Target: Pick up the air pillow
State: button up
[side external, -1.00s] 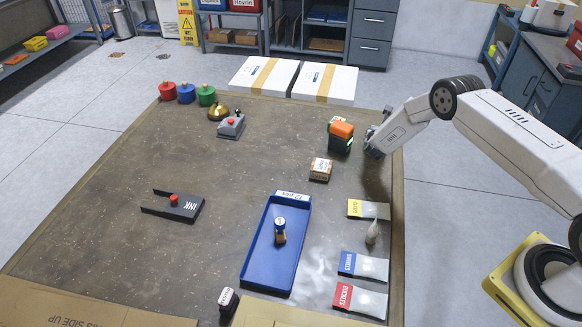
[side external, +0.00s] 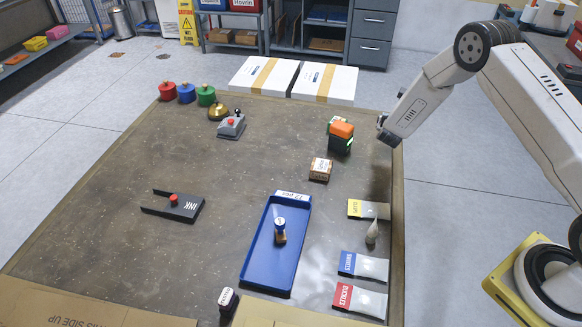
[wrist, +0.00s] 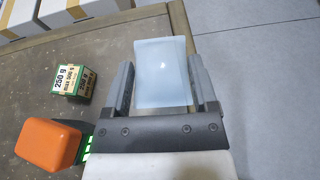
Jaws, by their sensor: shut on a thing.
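The air pillow (wrist: 161,72) is a pale, translucent bluish-white pouch. In the wrist view it sits between the two dark fingers of my gripper (wrist: 162,85), which is shut on it. In the side external view my gripper (side external: 382,128) is at the right edge of the table, raised above it, to the right of an orange-topped device. The pillow cannot be made out in that view.
The orange-topped device (side external: 341,138) stands left of my gripper, with a green box (wrist: 74,82) beside it. A small carton (side external: 320,169), a blue tray (side external: 270,262) and several labelled packets (side external: 362,265) lie nearer the front.

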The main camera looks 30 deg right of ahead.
jog(key=s+a+r, duration=0.2)
jog(key=s+r, duration=0.2)
jog(key=s, duration=0.4)
jog(key=shift+s+a, duration=0.25)
jog(key=shift+a, duration=0.15)
jog(key=shift+a, duration=0.1)
dwell(0.4)
